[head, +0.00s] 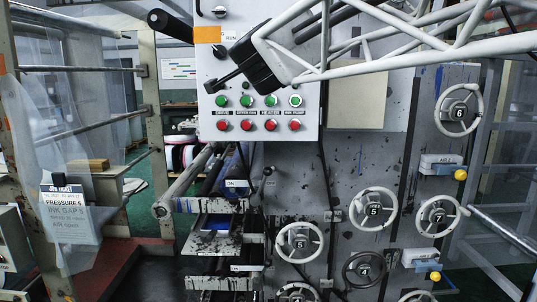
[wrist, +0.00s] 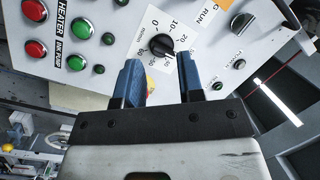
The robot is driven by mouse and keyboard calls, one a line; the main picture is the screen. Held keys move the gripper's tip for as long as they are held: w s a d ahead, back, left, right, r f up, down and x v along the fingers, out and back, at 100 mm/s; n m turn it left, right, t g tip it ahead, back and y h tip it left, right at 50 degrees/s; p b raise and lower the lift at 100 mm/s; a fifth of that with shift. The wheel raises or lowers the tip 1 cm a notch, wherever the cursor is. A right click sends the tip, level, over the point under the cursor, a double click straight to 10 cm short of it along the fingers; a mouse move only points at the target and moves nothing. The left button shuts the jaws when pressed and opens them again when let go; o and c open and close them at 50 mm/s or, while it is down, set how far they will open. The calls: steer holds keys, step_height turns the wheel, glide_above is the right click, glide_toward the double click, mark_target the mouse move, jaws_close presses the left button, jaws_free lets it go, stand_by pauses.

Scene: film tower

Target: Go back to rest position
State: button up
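My gripper (head: 222,68) is at the upper part of the grey control panel (head: 262,12) in the head view, beside the orange label. In the wrist view its two blue fingers (wrist: 160,68) are apart, with nothing held between them. A black dial knob (wrist: 160,46) on a white numbered scale shows just beyond and between the fingertips. I see a gap on both sides of the knob, but cannot tell the exact depth. My white lattice arm reaches in from the upper right.
Green buttons (head: 246,101) and red buttons (head: 246,125) line the panel below my gripper. A black lever (head: 170,24) sticks out at upper left. Several numbered handwheels (head: 374,209) stand at lower right. Metal rollers (head: 182,186) are below the panel. Clear film hangs at left.

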steer(key=s+d+f+n+g+h, duration=0.1)
steer(key=s+d+f+g, duration=0.4)
steer(key=s+f, duration=0.6)
steer(key=s+d+f+n+g+h, duration=0.1)
steer(key=s+d+f+n+g, duration=0.2)
steer(key=s+d+f, duration=0.7)
steer(key=s+d+f+n+g+h, duration=0.2)
steer(key=s+d+f+g, duration=0.5)
steer(key=s+f, duration=0.6)
step_height(320, 180, down, 9)
steer(key=shift+d+r+n, duration=0.1)
steer(key=shift+d+n, duration=0.25)
steer(key=shift+n, duration=0.25)
steer(key=shift+w, duration=0.1)
